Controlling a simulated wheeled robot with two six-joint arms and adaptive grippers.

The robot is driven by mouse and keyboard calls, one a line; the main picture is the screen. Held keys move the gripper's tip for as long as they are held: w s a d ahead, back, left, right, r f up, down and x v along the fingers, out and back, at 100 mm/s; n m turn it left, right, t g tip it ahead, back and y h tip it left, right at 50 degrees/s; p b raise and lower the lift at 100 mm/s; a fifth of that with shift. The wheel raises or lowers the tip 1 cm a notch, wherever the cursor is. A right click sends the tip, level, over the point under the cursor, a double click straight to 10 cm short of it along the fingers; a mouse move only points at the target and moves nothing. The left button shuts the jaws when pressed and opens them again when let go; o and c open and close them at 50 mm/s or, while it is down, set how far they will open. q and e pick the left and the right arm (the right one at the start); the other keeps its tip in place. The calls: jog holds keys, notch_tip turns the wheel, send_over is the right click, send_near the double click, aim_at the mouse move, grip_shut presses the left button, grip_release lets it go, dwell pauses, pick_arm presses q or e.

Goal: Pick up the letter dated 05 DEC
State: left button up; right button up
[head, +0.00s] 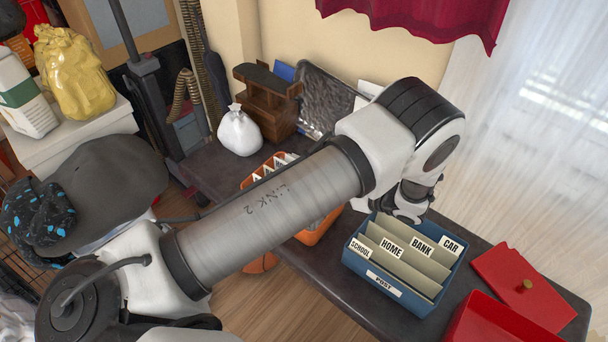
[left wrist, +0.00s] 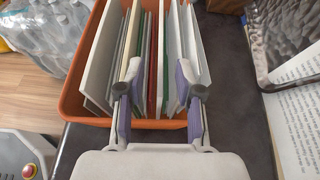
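An orange bin (head: 314,232) with several upright letters (head: 268,170) stands on the dark table, partly hidden behind my left arm. In the left wrist view, the orange bin (left wrist: 72,98) holds a row of thin letters (left wrist: 152,62) in white, green and red. No date is readable, so I cannot tell which is 05 DEC. My left gripper (left wrist: 160,78) is open over the near part of the row, with several letter edges between its fingertips. I cannot tell how deep the fingers reach. My right gripper is not in view.
A blue POST box (head: 385,288) with SCHOOL, HOME, BANK and CAR dividers stands right of the bin. A red box (head: 490,322) and red lid (head: 522,287) lie further right. A white bag (head: 239,132) and brown wooden organiser (head: 267,103) stand behind. A printed page (left wrist: 297,115) lies beside the bin.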

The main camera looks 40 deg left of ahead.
pick_arm(q)
jog(key=x, duration=0.6)
jog(key=shift+w+r+b, duration=0.1)
jog(key=shift+b, duration=0.3)
grip_shut()
jog(key=shift+r, duration=0.15)
